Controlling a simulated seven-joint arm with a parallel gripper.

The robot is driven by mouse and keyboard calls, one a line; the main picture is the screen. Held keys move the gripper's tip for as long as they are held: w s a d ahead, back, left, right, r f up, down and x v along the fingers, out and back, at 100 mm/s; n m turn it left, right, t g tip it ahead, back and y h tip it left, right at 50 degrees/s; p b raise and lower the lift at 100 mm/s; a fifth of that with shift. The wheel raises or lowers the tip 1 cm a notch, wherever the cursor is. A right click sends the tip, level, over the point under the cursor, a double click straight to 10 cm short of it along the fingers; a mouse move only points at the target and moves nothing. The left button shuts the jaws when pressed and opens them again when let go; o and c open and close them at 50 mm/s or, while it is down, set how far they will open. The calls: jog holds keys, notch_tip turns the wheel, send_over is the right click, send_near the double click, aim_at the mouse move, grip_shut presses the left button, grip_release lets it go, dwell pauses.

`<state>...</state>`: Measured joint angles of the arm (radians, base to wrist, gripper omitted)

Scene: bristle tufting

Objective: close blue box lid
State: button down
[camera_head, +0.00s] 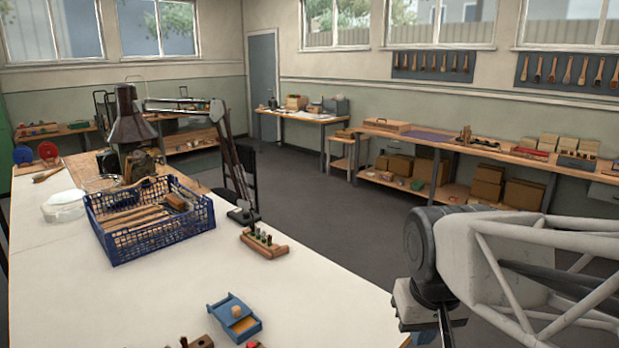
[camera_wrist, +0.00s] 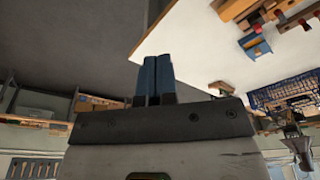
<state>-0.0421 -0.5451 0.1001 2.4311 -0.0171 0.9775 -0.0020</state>
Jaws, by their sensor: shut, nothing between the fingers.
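The small blue box (camera_head: 246,334) sits near the front edge of the white table, with its tan inside showing, so it looks open. A blue panel that looks like its lid (camera_head: 219,305) is at its back left; its exact angle is hard to tell. A small round wooden piece is at the box. The box also shows in the wrist view (camera_wrist: 254,46), small and at upper right. My gripper's two blue fingers (camera_wrist: 153,78) are shut together and empty in the wrist view, well apart from the box. In the head view my arm is at lower right, fingertips not clearly visible.
A blue crate (camera_head: 165,240) with wooden handles stands farther back on the white table (camera_head: 320,290). A wooden block with several dark pegs (camera_head: 264,243) lies behind the box. Small wooden pieces lie at the front edge. The table right of the box is clear.

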jog(key=shift+m+t, duration=0.3)
jog(key=shift+m, duration=0.1)
jog(key=s, duration=0.1)
jog(key=s+d+f, duration=0.1)
jog(key=s, duration=0.1)
jog(key=s+f, duration=0.1)
jog(key=s, duration=0.1)
jog(key=shift+d, duration=0.3)
